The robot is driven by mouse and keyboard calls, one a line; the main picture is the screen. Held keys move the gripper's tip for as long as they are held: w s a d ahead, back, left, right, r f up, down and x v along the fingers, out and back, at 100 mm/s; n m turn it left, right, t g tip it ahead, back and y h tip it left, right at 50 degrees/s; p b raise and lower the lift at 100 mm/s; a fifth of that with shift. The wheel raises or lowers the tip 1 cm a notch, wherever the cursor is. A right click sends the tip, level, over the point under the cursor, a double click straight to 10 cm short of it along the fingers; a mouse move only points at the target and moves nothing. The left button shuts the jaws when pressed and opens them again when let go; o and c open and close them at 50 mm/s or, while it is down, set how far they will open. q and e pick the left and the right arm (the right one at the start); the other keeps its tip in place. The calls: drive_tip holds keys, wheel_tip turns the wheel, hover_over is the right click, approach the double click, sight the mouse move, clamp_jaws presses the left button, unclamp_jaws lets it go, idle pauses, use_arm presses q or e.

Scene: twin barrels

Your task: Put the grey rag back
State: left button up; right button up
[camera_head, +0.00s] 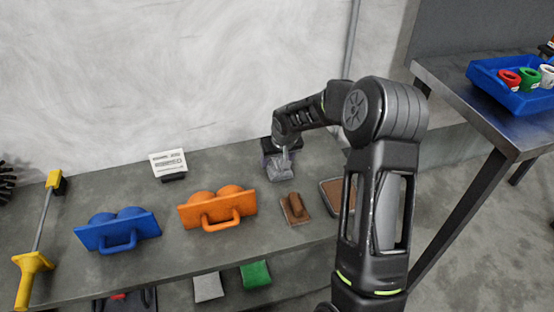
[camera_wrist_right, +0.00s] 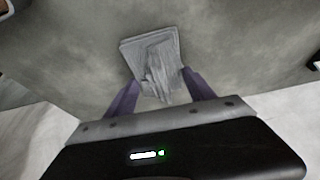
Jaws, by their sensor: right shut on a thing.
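The grey rag (camera_head: 282,175) is a flat grey square with a crumpled raised ridge, at the back right of the grey table. It also shows in the right wrist view (camera_wrist_right: 160,62), at the fingertips. My right gripper (camera_head: 279,155) points down over the rag. In the right wrist view its two purple fingers (camera_wrist_right: 160,85) are closed on the raised ridge. I cannot tell whether the rag touches the table. My left gripper is not in view.
A brown piece (camera_head: 294,208) lies close in front of the rag, with a brown-topped tray (camera_head: 332,193) to its right. An orange double-domed piece (camera_head: 217,209) and a blue one (camera_head: 118,231) stand left. A white sign (camera_head: 168,162) stands behind. Bare tabletop lies between sign and rag.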

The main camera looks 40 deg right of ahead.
drive_tip(key=shift+f, duration=0.1)
drive_tip(key=o, duration=1.3)
drive_tip(key=shift+r, duration=0.4)
drive_tip(key=p+v, duration=0.2)
drive_tip(key=v, duration=0.9)
drive_tip(key=shift+s+r, duration=0.2)
